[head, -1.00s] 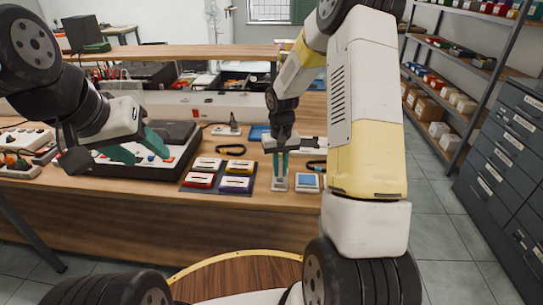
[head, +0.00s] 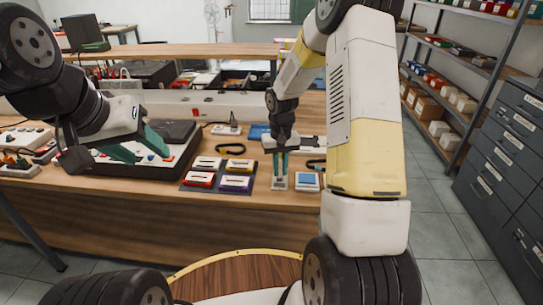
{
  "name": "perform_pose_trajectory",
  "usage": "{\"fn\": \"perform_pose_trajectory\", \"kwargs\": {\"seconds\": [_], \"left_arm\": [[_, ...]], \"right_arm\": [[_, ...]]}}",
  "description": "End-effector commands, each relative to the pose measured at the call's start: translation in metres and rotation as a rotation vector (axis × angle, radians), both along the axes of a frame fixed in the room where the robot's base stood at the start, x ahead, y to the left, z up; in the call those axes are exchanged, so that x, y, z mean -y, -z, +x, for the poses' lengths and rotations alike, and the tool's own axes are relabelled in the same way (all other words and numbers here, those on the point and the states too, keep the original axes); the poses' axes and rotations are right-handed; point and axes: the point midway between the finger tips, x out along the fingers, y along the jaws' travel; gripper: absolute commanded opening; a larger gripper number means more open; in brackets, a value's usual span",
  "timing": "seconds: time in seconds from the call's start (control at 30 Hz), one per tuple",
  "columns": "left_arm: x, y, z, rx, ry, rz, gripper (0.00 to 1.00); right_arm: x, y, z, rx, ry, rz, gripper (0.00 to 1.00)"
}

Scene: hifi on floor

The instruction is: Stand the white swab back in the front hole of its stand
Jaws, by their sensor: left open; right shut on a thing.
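My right gripper (head: 280,168) points straight down over the workbench, its green fingers closed on a thin pale thing that looks like the white swab. The swab is mostly hidden by the fingers. Directly below the fingertips is a small light stand (head: 280,185) near the bench's front edge. Its holes are too small to make out, and I cannot tell whether the swab's lower end is in one. My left gripper (head: 143,152) is open and empty above the dark panel at the left.
A dark tray with several coloured cassettes (head: 237,182) lies left of the stand. A small white-framed blue device (head: 307,181) sits close on its right. A black cable loop (head: 231,149) and a power strip lie behind. The wooden bench front (head: 150,215) is clear.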

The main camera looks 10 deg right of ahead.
Motion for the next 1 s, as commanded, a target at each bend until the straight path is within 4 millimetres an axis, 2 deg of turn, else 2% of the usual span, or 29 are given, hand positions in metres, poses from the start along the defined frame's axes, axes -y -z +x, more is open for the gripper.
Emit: {"fn": "perform_pose_trajectory", "kwargs": {"seconds": [1.0], "left_arm": [[0.000,0.000,0.000,0.000,0.000,0.000,0.51]], "right_arm": [[0.000,0.011,0.000,0.000,0.000,0.000,0.00]]}}
